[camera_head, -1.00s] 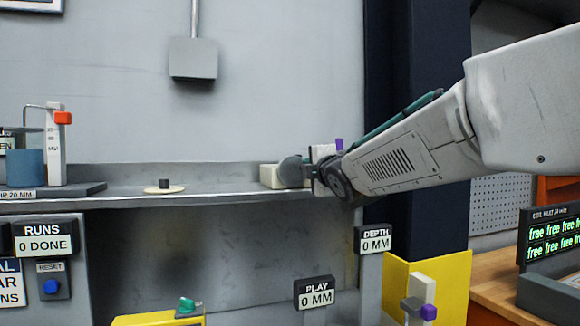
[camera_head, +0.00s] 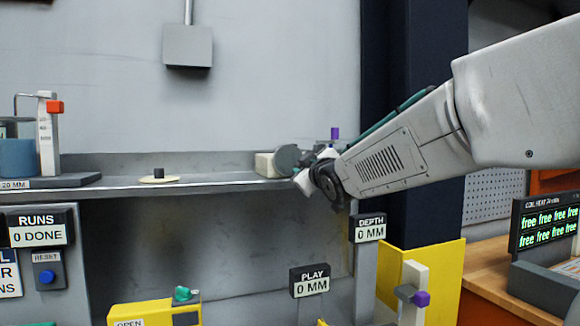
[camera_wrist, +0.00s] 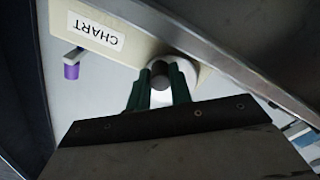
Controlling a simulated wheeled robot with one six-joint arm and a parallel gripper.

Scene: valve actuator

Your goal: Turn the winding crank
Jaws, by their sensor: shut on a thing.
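A beige box (camera_head: 266,166) stands at the right end of the grey shelf, with a grey disc (camera_head: 287,158) at its right. In the wrist view the box (camera_wrist: 135,35) carries a CHART label, seen upside down. A dark round knob (camera_wrist: 160,74), apparently the crank's grip, sits beside a white round part (camera_wrist: 189,72) at the box. My gripper (camera_wrist: 160,82) has its green fingers on both sides of this knob and is shut on it. In the head view my gripper (camera_head: 304,180) is beside the disc; its fingertips and the knob are mostly hidden by my wrist.
A purple-tipped lever (camera_head: 335,134) rises behind my wrist and shows near the fingers in the wrist view (camera_wrist: 72,68). A shelf (camera_head: 215,184) runs below the box, with a small disc (camera_head: 158,178) on it. DEPTH (camera_head: 368,228) and PLAY (camera_head: 310,280) displays read 0 MM.

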